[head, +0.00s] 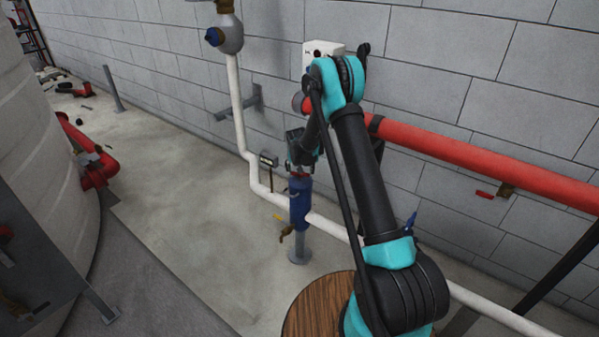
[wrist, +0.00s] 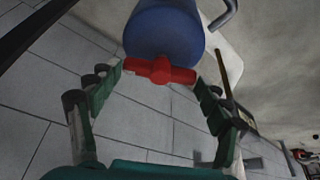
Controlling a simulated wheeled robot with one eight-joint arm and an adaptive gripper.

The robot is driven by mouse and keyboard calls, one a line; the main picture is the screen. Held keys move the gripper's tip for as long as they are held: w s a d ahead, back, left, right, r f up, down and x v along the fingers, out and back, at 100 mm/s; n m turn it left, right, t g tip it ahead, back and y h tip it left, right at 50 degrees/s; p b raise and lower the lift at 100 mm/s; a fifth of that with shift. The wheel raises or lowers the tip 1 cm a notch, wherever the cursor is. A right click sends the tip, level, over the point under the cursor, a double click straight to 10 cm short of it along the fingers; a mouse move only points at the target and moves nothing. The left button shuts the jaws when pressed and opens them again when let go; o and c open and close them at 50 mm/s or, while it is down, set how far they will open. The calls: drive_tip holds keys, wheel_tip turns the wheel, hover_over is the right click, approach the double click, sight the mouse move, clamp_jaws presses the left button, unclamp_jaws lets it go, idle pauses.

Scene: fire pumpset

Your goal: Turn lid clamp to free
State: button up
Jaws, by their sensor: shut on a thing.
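The lid clamp is a red wing-shaped bar (wrist: 160,70) on the end of a blue cylinder (wrist: 165,30) in the wrist view. My gripper (wrist: 159,75) has one green finger at each end of the red bar and is shut on it. In the head view the blue cylinder (head: 300,203) stands upright on a grey post, with my gripper (head: 299,170) over its top. The clamp is mostly hidden there by the gripper.
A white pipe (head: 239,110) runs down the wall and behind the cylinder. A thick red pipe (head: 480,158) runs along the block wall at right. A small grey box (head: 268,160) sits left of the gripper. A yellow-handled tap (head: 285,230) sticks out low on the cylinder.

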drive_tip(key=n+y, duration=0.1)
drive_tip(key=n, duration=0.2)
drive_tip(key=n+y, duration=0.1)
drive_tip(key=n, duration=0.3)
drive_tip(key=shift+d+g+y, duration=0.2)
drive_tip(key=shift+g+y, duration=0.1)
drive_tip(key=shift+y, duration=0.1)
drive_tip(key=shift+w+n+g+y, duration=0.1)
drive_tip(key=shift+n+g+y, duration=0.25)
drive_tip(key=shift+n, duration=1)
drive_tip(key=shift+n+g+y, duration=0.25)
drive_tip(key=shift+n+y, duration=0.2)
drive_tip(key=shift+n, duration=0.9)
drive_tip(key=o, duration=1.2)
drive_tip(key=shift+c, duration=0.2)
drive_tip(key=shift+d+r, duration=0.2)
drive_tip(key=shift+r, duration=0.2)
drive_tip(key=v, duration=1.1)
drive_tip(key=shift+r, duration=0.2)
drive_tip(key=shift+a, duration=0.1)
